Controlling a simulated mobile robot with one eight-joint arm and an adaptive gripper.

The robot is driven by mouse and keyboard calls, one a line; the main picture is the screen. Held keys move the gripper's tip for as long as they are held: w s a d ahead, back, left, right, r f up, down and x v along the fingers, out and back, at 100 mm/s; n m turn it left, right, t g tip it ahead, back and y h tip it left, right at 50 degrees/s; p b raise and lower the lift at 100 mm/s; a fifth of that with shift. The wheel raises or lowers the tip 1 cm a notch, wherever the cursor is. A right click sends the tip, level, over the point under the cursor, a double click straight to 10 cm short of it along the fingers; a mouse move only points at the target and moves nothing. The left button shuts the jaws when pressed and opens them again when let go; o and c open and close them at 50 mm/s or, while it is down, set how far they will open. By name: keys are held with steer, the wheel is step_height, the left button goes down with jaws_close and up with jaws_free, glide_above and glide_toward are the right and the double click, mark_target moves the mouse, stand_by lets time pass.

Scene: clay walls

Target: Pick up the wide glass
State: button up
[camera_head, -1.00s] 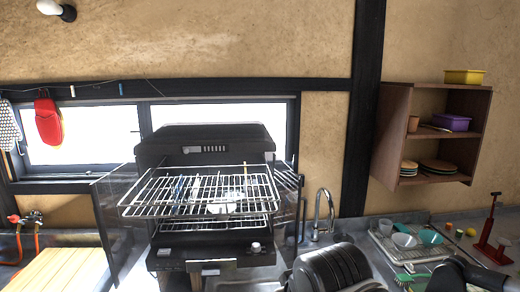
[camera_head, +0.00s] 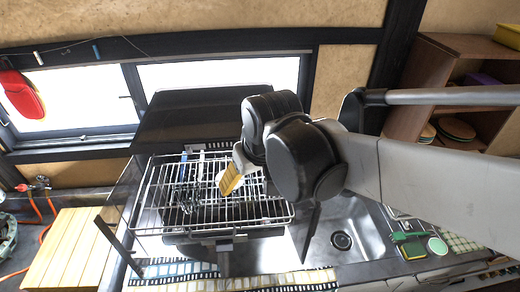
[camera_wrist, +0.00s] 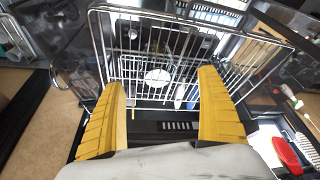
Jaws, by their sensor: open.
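A whitish round vessel (camera_wrist: 157,77) is on the wire rack (camera_wrist: 110,62) in the wrist view. It may be the wide glass, but I cannot tell for sure. Its pale edge shows in the head view, mostly hidden by my gripper (camera_head: 230,178). My gripper is open and empty, with its yellow fingers spread on either side of the vessel in the wrist view (camera_wrist: 162,82). The fingers appear above the rack, apart from the vessel. Thin utensils stand beside it on the rack.
The wire rack (camera_head: 150,212) extends from a dark appliance (camera_head: 190,115) and its raised wires surround the vessel. A sink (camera_head: 343,240) is at the right. A wooden slatted board (camera_head: 72,245) is at the left. Shelves (camera_head: 440,80) hang at the upper right.

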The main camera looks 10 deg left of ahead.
mark_target(246, 190)
steer(key=x, duration=0.2)
steer(key=shift+w+a+f, duration=0.15)
steer(key=shift+f, duration=0.15)
steer(key=x, duration=0.6)
steer(key=shift+w+r+p, duration=0.1)
steer(key=shift+w+p, duration=0.15)
steer(key=shift+p, duration=0.1)
steer(key=shift+s+d, duration=0.15)
steer(key=shift+d, duration=0.1)
steer(key=c, duration=1.4)
